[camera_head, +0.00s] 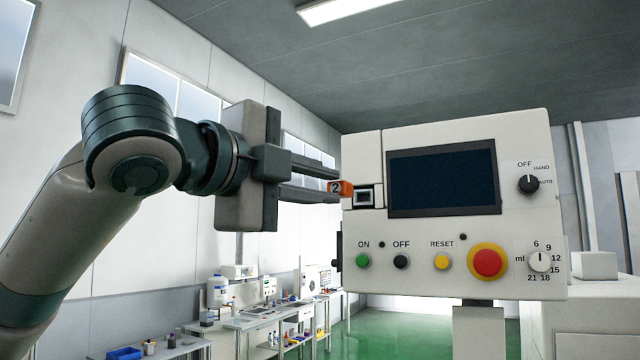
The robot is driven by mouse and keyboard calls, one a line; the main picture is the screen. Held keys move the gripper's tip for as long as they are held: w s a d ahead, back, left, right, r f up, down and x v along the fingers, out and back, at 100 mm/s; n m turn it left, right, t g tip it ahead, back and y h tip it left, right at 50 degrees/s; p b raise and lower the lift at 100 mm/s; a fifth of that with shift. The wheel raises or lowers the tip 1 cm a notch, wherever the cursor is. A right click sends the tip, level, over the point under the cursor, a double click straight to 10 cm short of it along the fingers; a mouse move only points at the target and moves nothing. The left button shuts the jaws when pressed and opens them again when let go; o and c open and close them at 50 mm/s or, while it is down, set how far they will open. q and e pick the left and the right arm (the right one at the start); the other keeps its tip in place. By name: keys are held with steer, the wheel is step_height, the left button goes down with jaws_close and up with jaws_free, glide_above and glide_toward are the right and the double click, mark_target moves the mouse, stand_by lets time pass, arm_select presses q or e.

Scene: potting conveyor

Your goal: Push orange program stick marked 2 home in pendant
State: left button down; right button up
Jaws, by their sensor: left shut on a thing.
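The orange program stick marked 2 (346,188) is held at the tips of my left gripper (338,183), which is shut on it. The stick is just left of the socket (364,197) on the white pendant (450,225); its right end is beside or overlapping the socket's upper left edge, and I cannot tell whether any of it is inside. The pendant has a dark screen (443,179), green, black and yellow buttons, a red stop button (487,262) and two knobs. My right gripper is not in view.
The pendant stands on a pale post (479,330). A bench (262,318) with bottles and small items runs along the wall at the lower left. A pale cabinet (597,310) stands behind the pendant at right. The space left of the pendant, below my left arm, is open.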

mark_target(329, 188)
arm_select(q)
steer(key=shift+w, duration=0.2)
steer(key=shift+w+a+p+x, duration=0.15)
steer(key=shift+p+x, duration=0.2)
steer(key=shift+x, duration=0.65)
steer(key=shift+w+a+p+x, duration=0.1)
steer(key=shift+a+p+x, duration=0.15)
steer(key=shift+x, duration=0.75)
steer(key=shift+w+d, duration=0.25)
steer(key=shift+w, duration=0.1)
stand_by(0.4)
steer(key=shift+a+p+x, duration=0.2)
steer(key=shift+p+x, duration=0.45)
steer(key=shift+x, duration=0.7)
stand_by(0.6)
steer(key=c, duration=1.6)
jaws_free()
steer(key=shift+w, duration=0.2)
steer(key=shift+s, duration=0.15)
